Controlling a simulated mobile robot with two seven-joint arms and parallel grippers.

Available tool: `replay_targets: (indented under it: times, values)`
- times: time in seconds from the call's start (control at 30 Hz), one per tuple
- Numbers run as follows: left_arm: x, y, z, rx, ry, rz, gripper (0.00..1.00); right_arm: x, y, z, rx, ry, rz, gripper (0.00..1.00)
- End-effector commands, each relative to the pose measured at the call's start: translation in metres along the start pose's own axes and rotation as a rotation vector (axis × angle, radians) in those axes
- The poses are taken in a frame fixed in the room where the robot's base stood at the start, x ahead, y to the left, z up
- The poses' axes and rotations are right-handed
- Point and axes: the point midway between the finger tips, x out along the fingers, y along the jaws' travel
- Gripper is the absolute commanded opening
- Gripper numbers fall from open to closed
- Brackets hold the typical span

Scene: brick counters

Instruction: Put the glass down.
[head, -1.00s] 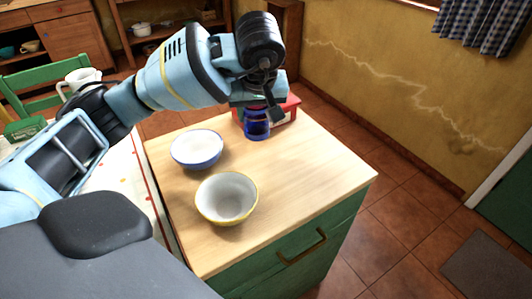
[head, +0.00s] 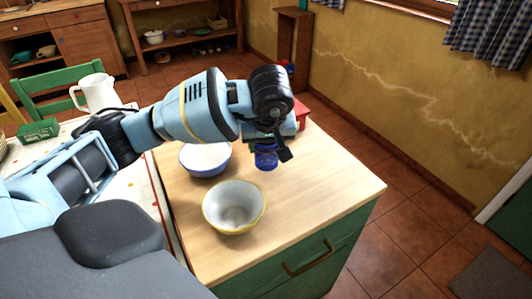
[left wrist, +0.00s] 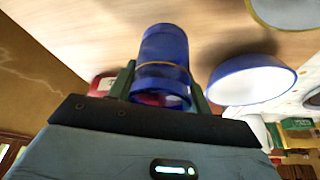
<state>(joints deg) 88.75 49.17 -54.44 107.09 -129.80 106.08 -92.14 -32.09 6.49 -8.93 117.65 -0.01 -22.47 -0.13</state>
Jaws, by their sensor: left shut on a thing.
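A blue glass (head: 266,160) shows below my left gripper (head: 268,146) in the head view, over the far part of the wooden counter top (head: 315,185). In the left wrist view the glass (left wrist: 163,60) sits between the two fingers of the left gripper (left wrist: 160,85), which is shut on it. The glass is see-through with a thin yellowish band around it. The arm hides its upper part in the head view. I cannot tell whether its base touches the counter. My right gripper is not in view.
A blue-rimmed white bowl (head: 206,160) stands left of the glass, and a yellow-rimmed bowl (head: 234,206) stands nearer. A red thing (head: 301,112) is behind the gripper. The counter's right side is clear. A white jug (head: 98,93) stands on the table at left.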

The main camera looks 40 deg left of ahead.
Motion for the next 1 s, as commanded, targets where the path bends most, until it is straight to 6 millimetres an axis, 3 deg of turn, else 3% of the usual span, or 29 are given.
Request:
replay_targets:
  times: [0.2,0.6,0.63,0.7,0.8,1.0]
  values:
    - [0.026,-0.001,0.012,0.001,-0.003,-0.003,0.23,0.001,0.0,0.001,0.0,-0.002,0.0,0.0]
    - [0.031,0.0,0.013,0.001,-0.001,-0.001,0.23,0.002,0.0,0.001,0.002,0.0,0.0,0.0]
    - [0.031,0.0,0.013,0.001,-0.001,-0.001,0.52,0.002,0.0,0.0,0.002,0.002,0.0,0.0]
    - [0.03,0.0,0.013,0.001,-0.001,-0.001,0.61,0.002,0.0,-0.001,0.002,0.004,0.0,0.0]
    - [0.03,0.0,0.013,0.001,-0.001,-0.001,0.71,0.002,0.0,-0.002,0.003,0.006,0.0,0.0]
    - [0.03,-0.001,0.013,0.001,-0.001,-0.002,0.71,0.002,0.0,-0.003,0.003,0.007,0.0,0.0]
